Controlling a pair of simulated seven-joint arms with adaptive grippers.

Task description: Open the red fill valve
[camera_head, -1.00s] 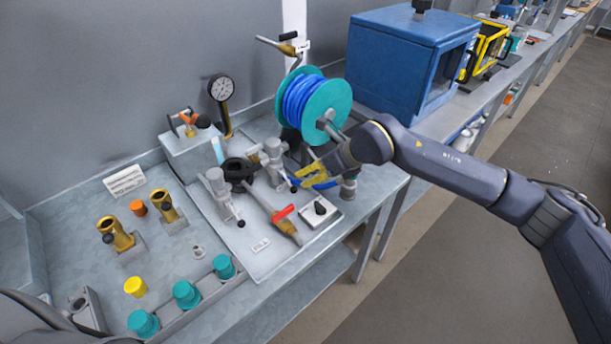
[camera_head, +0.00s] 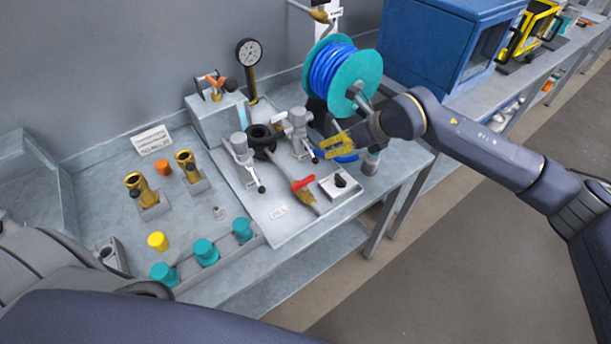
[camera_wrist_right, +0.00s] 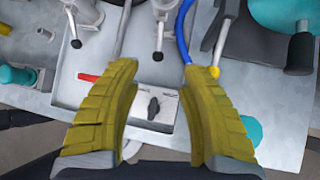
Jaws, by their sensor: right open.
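The red fill valve handle (camera_head: 303,183) sits on a brass valve body (camera_head: 306,197) near the front of the metal plate, beside a label reading FILL. My right gripper (camera_head: 318,150), with yellow fingers, is open and empty above the plate, behind and to the right of the red handle. In the right wrist view its fingers (camera_wrist_right: 168,75) spread over the black knob plate.
A black knob on a white plate (camera_head: 340,186) sits right of the red handle. Grey clamp-like fittings (camera_head: 242,150) stand behind it. A teal reel with blue hose (camera_head: 341,74) stands close behind my right gripper. Teal caps (camera_head: 206,252) line the front left.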

